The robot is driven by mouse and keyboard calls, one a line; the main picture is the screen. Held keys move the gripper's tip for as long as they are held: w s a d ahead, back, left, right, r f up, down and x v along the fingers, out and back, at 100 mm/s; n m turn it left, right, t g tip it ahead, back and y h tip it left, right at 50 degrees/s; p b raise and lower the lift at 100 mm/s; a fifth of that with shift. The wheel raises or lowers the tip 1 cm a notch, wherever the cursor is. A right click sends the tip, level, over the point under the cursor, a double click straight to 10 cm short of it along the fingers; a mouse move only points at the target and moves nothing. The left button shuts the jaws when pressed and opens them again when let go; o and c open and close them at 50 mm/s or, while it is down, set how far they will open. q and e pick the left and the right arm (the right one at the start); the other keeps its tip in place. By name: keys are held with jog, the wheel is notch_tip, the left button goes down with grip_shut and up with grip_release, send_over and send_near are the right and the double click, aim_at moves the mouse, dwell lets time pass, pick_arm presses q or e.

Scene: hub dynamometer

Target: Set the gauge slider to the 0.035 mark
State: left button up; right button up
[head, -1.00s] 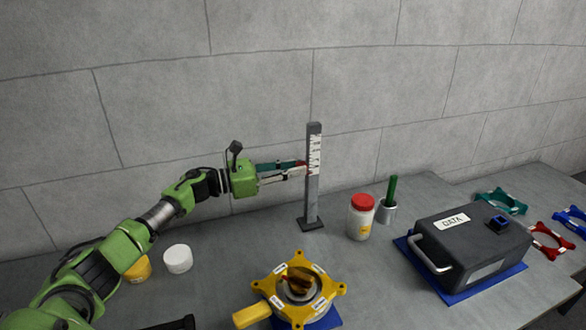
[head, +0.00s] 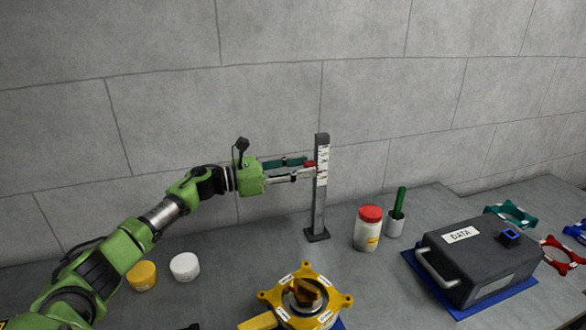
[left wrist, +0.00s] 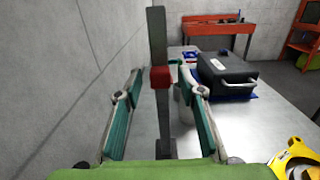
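The gauge is an upright grey post (head: 320,205) with a white scale (head: 322,165) on a dark foot. Its marks are too small to read. The red slider (head: 309,164) sits on the upper part of the post, partly behind my fingers. My left gripper (head: 308,167) reaches in from the left at the slider's height. In the left wrist view the red slider (left wrist: 162,77) stands between the two teal-padded fingers of the left gripper (left wrist: 160,70), with a gap on each side. The left gripper is open around it. My right gripper is out of view.
A red-lidded jar (head: 367,230) and a cup with a green handle (head: 396,222) stand right of the gauge. A black DATA case (head: 475,260) lies further right. A yellow hub (head: 303,300) is in front. White (head: 185,266) and yellow (head: 142,276) tubs stand near my left arm.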

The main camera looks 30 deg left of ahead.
pick_arm(q)
jog(key=v, duration=1.2)
dwell(0.3)
